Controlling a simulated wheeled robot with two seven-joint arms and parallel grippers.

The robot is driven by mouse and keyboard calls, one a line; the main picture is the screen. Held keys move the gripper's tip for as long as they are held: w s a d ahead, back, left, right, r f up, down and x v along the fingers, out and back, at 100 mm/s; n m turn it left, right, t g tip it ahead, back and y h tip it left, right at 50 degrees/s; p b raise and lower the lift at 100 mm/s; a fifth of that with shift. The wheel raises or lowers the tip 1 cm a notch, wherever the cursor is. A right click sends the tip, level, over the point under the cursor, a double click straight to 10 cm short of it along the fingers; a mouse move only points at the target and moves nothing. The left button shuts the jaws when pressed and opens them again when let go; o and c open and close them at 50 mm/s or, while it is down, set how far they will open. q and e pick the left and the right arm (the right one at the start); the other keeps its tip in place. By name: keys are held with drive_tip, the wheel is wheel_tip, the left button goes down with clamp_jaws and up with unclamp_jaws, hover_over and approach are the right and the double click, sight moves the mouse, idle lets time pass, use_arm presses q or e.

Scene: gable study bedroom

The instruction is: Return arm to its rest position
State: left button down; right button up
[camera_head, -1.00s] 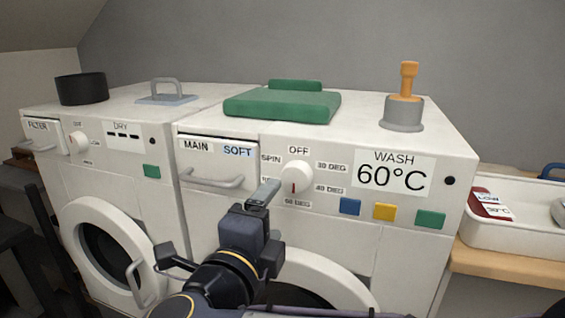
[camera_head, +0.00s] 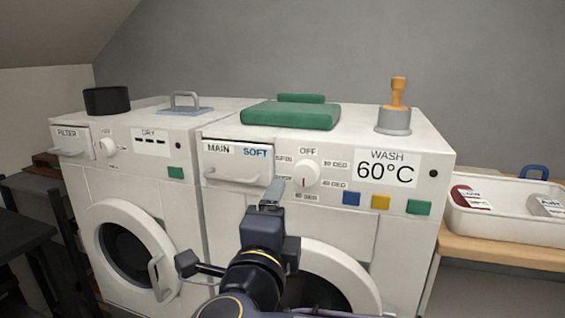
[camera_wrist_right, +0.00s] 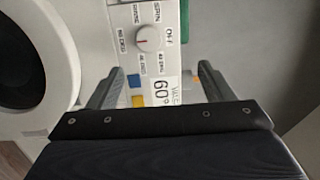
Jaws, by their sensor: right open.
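My right gripper (camera_head: 272,193) is in front of the washer (camera_head: 400,245), just left of and below its white program dial (camera_head: 307,173) in the head view. The dial's red mark points down toward 60 DEG. In the right wrist view my right gripper (camera_wrist_right: 155,88) has its two fingers apart with nothing held between them. The dial (camera_wrist_right: 149,38) shows beyond the fingers, apart from them. My left gripper is not in view.
The drawer (camera_head: 238,163) marked MAIN and SOFT sits left of the dial. A dryer (camera_head: 90,190) stands to the left. A green folded item (camera_head: 290,115) and a grey pot with an orange handle (camera_head: 394,122) are on top. A white tray (camera_head: 510,225) is right.

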drive_tip(key=d+f+n+g+y, duration=0.1)
drive_tip(key=d+f+n+y, duration=0.2)
drive_tip(key=d+n+y, duration=0.8)
drive_tip(key=s+d+f+n+g+h, duration=0.2)
drive_tip(key=s+d+f+n+g, duration=0.3)
drive_tip(key=s+f, duration=0.6)
drive_tip(key=s+d+f+n+g+h, duration=0.1)
drive_tip(key=s+d+f+n+g, duration=0.1)
drive_tip(key=s+d+f+g, duration=0.75)
drive_tip(key=a+r+t+p, duration=0.3)
drive_tip(key=a+r+p, duration=0.1)
drive_tip(key=r+p, duration=1.1)
drive_tip(key=p, duration=0.3)
drive_tip(key=shift+w+r+h+p, duration=0.25)
drive_tip(key=shift+w+h+p, duration=0.05)
drive_tip(key=shift+w, duration=0.1)
